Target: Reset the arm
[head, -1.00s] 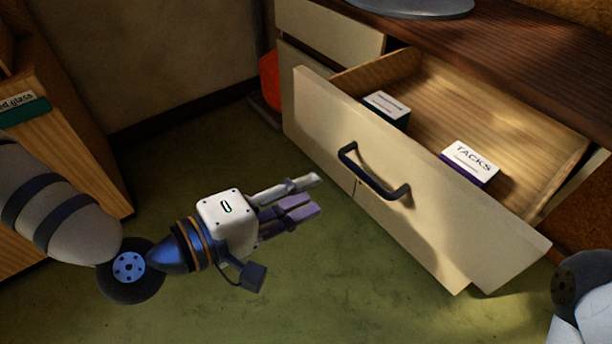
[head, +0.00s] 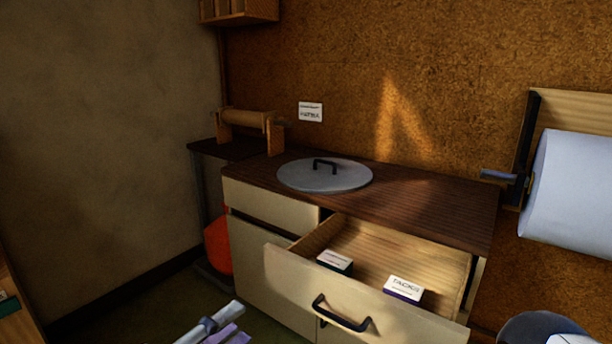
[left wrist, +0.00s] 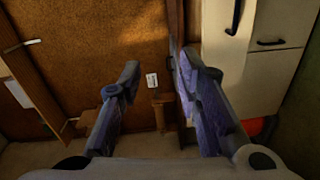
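My left gripper (head: 222,326) shows only its finger ends at the bottom edge of the head view, in front of the cabinet. In the left wrist view, the left gripper (left wrist: 153,68) has its two fingers apart with nothing between them. The cream drawer (head: 375,312) with a dark handle (head: 341,313) stands pulled out, and the gripper is to its left, apart from it. My right gripper is not in view; only a part of my right arm shows at the bottom right.
Inside the drawer are a green-sided box (head: 335,262) and a tacks box (head: 403,288). A grey round lid (head: 325,178) lies on the wooden counter (head: 430,210). An orange object (head: 217,247) stands left of the cabinet. A large pale roll (head: 575,190) hangs at right.

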